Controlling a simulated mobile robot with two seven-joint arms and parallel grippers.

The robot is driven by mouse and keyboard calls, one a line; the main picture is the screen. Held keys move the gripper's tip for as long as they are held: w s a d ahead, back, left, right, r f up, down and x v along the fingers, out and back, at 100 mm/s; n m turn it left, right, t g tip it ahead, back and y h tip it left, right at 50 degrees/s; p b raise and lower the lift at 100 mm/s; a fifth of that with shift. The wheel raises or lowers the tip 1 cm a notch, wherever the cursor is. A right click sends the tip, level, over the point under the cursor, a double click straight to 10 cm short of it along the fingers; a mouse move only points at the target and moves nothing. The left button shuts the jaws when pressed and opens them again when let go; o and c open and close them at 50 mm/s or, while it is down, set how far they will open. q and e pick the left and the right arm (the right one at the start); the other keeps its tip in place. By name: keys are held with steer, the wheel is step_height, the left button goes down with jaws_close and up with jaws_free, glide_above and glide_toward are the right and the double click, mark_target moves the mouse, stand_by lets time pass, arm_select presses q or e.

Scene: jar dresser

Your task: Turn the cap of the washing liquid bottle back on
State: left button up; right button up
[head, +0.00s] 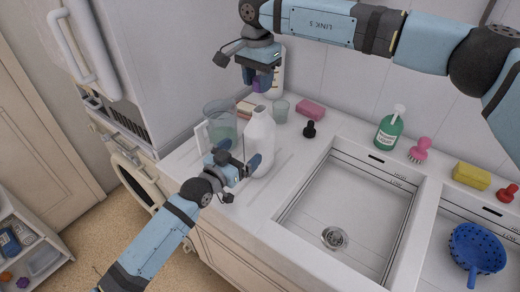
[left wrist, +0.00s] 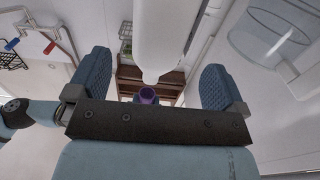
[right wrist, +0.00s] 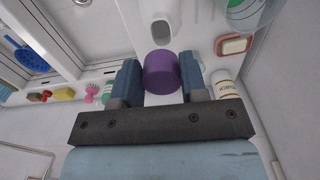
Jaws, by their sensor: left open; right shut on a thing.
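The white washing liquid bottle (head: 261,138) stands upright on the counter left of the sink, its mouth uncovered. My right gripper (head: 262,80) is shut on the purple cap (head: 258,86), above the bottle mouth and apart from it. In the right wrist view the cap (right wrist: 161,73) sits between the fingers, with the bottle's open mouth (right wrist: 160,30) just beyond. My left gripper (head: 235,160) is open at the bottle's near side. In the left wrist view the bottle (left wrist: 160,35) shows between and beyond the spread fingers; contact cannot be told.
A clear jug (head: 220,118) stands close left of the bottle, and a glass (head: 281,110) behind it. The sink (head: 345,205) is empty.

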mark_target(258, 138)
arm_select(q)
steer(key=x, duration=0.8)
steer(key=shift+s, duration=0.1)
steer(key=c, duration=1.3)
steer(key=shift+c, duration=0.3)
arm_select(e)
steer(key=shift+f, duration=2.5)
steer(key=shift+f, duration=0.9)
steer(key=shift+f, duration=0.6)
